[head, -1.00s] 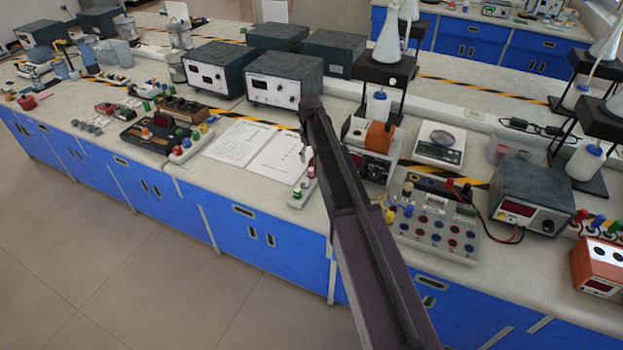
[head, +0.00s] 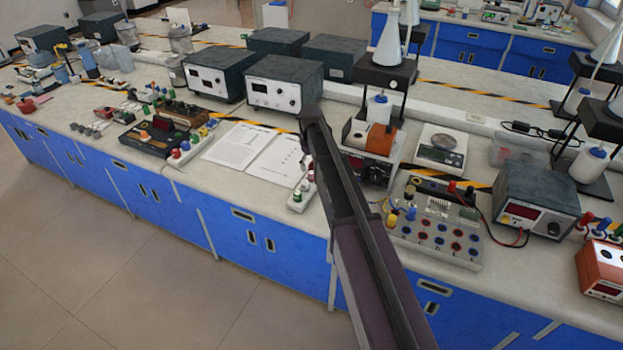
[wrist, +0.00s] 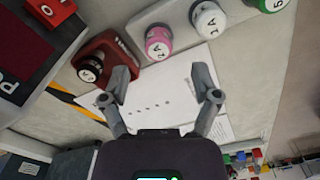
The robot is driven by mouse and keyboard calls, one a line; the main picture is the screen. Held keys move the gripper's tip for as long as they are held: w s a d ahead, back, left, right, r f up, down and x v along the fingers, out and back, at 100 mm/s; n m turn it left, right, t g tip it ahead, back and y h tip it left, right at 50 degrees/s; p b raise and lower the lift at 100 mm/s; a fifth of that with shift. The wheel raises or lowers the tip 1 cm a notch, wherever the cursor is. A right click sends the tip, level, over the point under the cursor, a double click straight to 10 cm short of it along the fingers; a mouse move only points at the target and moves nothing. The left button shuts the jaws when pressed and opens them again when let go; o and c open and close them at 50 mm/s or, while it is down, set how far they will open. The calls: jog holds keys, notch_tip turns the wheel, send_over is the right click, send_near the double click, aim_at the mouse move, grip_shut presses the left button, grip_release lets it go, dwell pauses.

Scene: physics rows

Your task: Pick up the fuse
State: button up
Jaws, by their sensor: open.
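I cannot make out a fuse for certain in either view. My gripper (wrist: 163,76) is open in the wrist view, with its two fingers apart and nothing between them. Beyond the fingers are white printed sheets (wrist: 165,97). A white strip (wrist: 180,14) with pink, white and green round-topped terminals lies past the fingertips. A red block (wrist: 109,53) with a black terminal is beside the left finger. In the head view my arm hides most of the gripper; the terminal strip (head: 300,198) shows just left of the arm.
The bench is crowded. Dark-cased meters (head: 283,85) stand behind the printed sheets (head: 238,146). A terminal box (head: 437,232), a scale (head: 441,146) and a power supply (head: 536,199) stand right of my arm. Open floor (head: 110,270) lies in front of the blue cabinets.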

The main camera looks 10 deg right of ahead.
aim_at(312, 173)
jog(key=shift+s+d+f+b, duration=0.15)
jog(key=shift+f+b, duration=1.95)
jog(key=shift+f, duration=0.2)
jog(key=shift+c, duration=0.2)
jog(key=c, duration=1)
